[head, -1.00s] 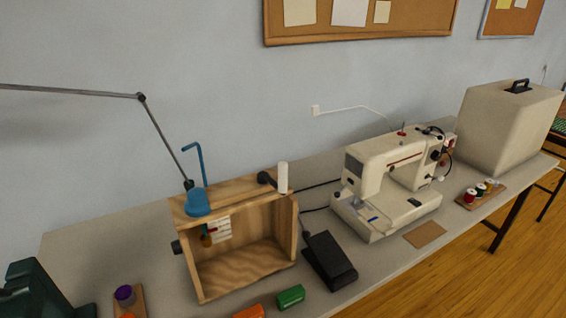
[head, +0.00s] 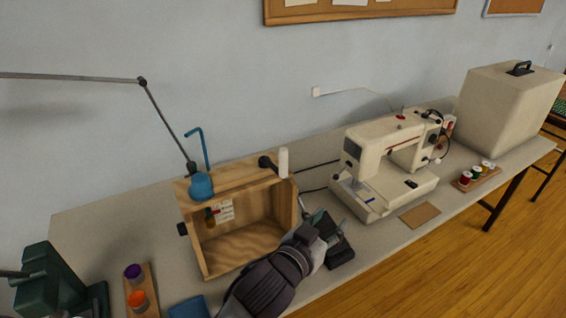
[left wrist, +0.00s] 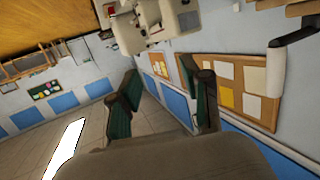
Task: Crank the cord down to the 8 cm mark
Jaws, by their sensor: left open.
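The wooden box (head: 222,258) stands open-fronted on the table. On its top right a dark crank arm (head: 267,164) carries an upright white handle (head: 283,161); the handle also shows large in the left wrist view (left wrist: 276,72). Inside the box hangs a small red, green and brown piece (head: 209,215) beside a white scale card (head: 225,209). The cord and the marks are too small to read. My left gripper (head: 330,226) is open and empty, in front and to the right of the box, apart from the handle. My right gripper is out of view.
A lamp with a blue shade (head: 200,187) hangs over the box's left top. A sewing machine (head: 385,165) stands to the right. Spools (head: 137,299) and a dark green object (head: 45,280) are at left front.

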